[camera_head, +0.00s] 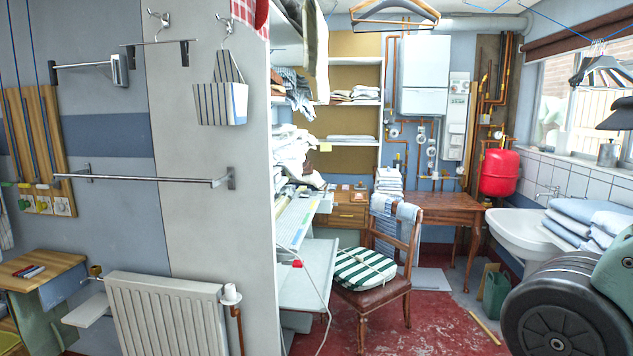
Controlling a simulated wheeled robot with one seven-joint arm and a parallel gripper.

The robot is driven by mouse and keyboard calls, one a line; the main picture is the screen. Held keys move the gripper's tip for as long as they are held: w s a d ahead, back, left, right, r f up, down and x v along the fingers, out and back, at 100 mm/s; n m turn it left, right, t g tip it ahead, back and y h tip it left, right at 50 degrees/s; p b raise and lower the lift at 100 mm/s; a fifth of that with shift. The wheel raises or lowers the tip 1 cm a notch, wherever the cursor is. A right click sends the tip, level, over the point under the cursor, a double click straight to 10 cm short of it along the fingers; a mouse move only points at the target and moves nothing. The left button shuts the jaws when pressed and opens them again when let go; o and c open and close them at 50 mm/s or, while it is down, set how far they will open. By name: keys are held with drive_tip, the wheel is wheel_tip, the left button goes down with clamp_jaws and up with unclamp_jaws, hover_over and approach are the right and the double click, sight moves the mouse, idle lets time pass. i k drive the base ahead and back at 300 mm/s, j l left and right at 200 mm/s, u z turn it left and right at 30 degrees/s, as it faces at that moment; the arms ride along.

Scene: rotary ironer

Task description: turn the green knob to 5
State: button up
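Several small knobs on pale square plates sit in a row low on a wooden wall board (48,130) at the far left. The leftmost one in the row looks like the green knob (23,204). It is small here, and its pointer and any numbers are too small to read. Beside it are a yellowish knob (42,205) and a pale knob (62,206). Small coloured tabs hang just above the row. My gripper is not in view, so its opening and its distance from the knob cannot be told.
A wooden-topped stand (40,262) is below the board, with a white radiator (165,315) to its right. A metal wall rail (150,180) sticks out nearby. A chair (385,280) with a striped cushion stands farther right. Some red floor (450,325) beyond it is clear.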

sight(22, 204)
drive_tip(key=u, duration=1.65)
